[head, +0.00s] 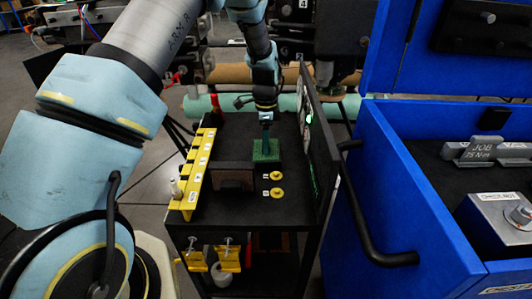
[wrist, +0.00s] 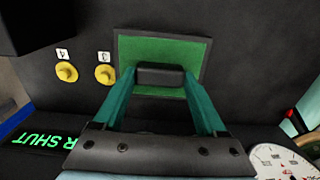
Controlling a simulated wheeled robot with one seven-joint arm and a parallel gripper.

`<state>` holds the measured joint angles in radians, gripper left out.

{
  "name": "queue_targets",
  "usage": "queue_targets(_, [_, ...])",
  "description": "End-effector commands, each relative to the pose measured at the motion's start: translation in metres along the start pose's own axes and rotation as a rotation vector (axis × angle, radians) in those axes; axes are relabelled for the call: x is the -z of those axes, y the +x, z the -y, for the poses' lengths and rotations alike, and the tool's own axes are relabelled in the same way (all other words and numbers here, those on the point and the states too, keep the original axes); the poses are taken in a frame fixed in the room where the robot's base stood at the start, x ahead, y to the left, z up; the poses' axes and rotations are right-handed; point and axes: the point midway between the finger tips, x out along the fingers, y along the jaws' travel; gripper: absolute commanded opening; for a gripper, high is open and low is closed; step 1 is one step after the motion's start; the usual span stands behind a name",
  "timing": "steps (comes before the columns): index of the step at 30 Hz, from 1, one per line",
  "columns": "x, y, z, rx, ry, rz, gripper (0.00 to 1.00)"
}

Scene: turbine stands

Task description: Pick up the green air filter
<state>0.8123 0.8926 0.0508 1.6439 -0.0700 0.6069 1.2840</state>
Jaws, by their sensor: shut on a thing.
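The green air filter (head: 266,150) is a green block on the black top of the cart (head: 240,200), towards its far end. In the wrist view it shows as a green rectangle (wrist: 190,50) with a dark frame and a black raised grip (wrist: 160,75) at its middle. My gripper (head: 266,135) reaches down onto it from above. In the wrist view the teal fingers of my gripper (wrist: 158,82) are shut on the black grip, one on each side. I cannot tell whether the filter touches the cart top.
Yellow numbered knobs (wrist: 104,74) sit beside the filter. A yellow slotted rack (head: 197,170) lines the cart's left edge, and an upright dark panel (head: 318,145) its right edge. A blue cabinet (head: 400,190) stands close on the right. A round gauge (wrist: 280,162) shows in the wrist view.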

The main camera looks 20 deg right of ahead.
Motion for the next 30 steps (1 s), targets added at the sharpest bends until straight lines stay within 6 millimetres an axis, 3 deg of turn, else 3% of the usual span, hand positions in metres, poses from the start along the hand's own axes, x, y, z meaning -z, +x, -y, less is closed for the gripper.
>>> queue_targets(11, [0.001,-0.01,0.001,0.004,-0.001,-0.002,0.0])
queue_targets(24, [0.0,-0.087,0.001,0.004,0.0,-0.002,0.0])
queue_targets(30, [0.0,-0.1,0.0,0.001,0.0,0.0,0.0])
